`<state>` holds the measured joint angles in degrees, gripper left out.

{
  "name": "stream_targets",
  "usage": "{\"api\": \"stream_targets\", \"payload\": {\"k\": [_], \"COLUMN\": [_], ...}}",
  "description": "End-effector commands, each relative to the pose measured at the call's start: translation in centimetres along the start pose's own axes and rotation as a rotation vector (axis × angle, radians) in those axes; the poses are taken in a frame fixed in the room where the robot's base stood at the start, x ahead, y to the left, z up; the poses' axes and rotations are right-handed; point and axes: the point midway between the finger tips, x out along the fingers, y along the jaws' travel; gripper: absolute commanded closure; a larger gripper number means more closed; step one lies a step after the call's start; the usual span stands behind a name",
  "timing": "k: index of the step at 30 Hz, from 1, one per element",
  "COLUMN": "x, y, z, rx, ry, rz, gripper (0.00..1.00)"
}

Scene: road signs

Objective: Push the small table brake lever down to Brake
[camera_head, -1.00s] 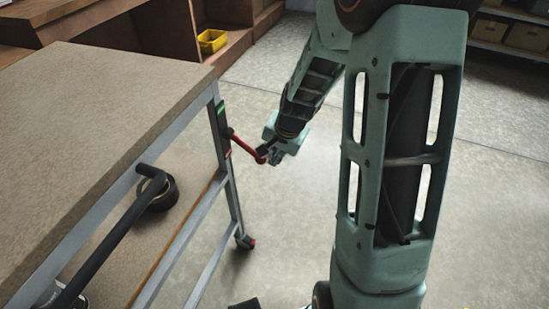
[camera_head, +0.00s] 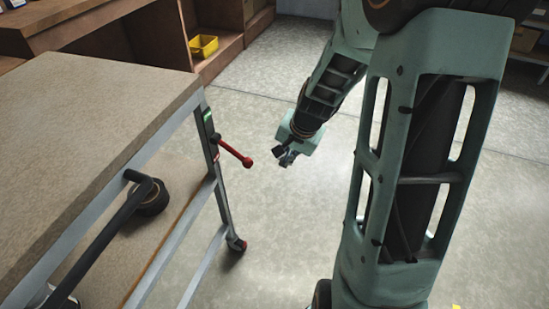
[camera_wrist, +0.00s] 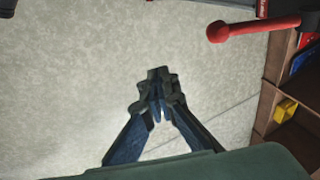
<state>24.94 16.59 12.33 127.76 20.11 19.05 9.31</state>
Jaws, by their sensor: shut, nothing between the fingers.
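The small table (camera_head: 120,95) has a speckled beige top and a grey metal frame. Its red brake lever (camera_head: 232,150) sticks out to the right from a plate on the corner leg, slanting downward to a round knob. The plate has a green mark at its top and a red mark lower down. My gripper (camera_head: 284,161) is shut and empty, to the right of the knob and apart from it. In the wrist view the shut fingers (camera_wrist: 160,78) are over bare floor, and the red lever (camera_wrist: 255,27) shows at upper right, clear of them. No lettering is readable.
A caster (camera_head: 237,244) stands under the corner leg. Wooden shelving with a yellow bin (camera_head: 203,46) is behind. Open concrete floor lies around my gripper.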

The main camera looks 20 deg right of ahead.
Motion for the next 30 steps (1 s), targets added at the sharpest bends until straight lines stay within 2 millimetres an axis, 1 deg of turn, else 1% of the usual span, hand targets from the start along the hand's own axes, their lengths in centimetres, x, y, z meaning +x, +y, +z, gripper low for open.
{"api": "stream_targets", "payload": {"k": [1, 3, 9, 16, 30], "x": [-0.8, -1.5, -3.0, -3.3, -3.4], "y": [0.7, 1.6, 3.2, 3.6, 3.3], "z": [-0.2, -0.1, 0.1, 0.1, 0.0], "rx": [0.006, 0.005, 0.002, 0.001, -0.007], "ry": [0.004, 0.003, 0.001, 0.000, 0.004], "rz": [0.000, 0.001, 0.001, 0.000, 0.000], "gripper": [1.00, 1.00, 1.00, 1.00, 1.00]}}
